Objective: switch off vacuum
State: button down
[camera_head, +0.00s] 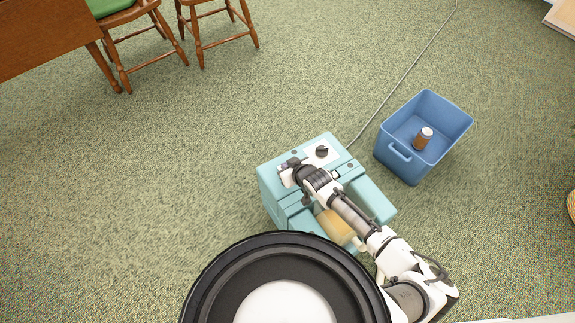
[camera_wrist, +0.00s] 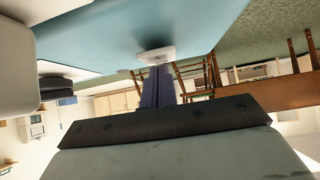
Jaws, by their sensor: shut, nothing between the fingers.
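The vacuum (camera_head: 270,180) is a boxy teal machine on the carpet in the head view, with a black dial (camera_head: 322,151) on a white plate on its top. My gripper (camera_head: 287,168) is over the left part of its top, and my arm hides much of the machine's middle. In the wrist view, which looks upside down, the vacuum's teal surface (camera_wrist: 220,25) fills the top. My shut gripper (camera_wrist: 156,72) points at a small white fitting (camera_wrist: 155,53) on that surface. The fingertips are at or very near it; I cannot tell whether they touch.
A blue bin (camera_head: 390,135) with a brown bottle (camera_head: 423,138) in it stands right of the vacuum. A grey cord (camera_head: 402,80) runs from the vacuum to the back. Wooden chairs (camera_head: 150,45) and a table (camera_head: 40,35) are at upper left. Carpet on the left is clear.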

jog(key=shift+w+a+r, duration=0.15)
jog(key=shift+w+a, duration=0.3)
jog(key=shift+w, duration=0.2)
jog(key=shift+r, duration=0.15)
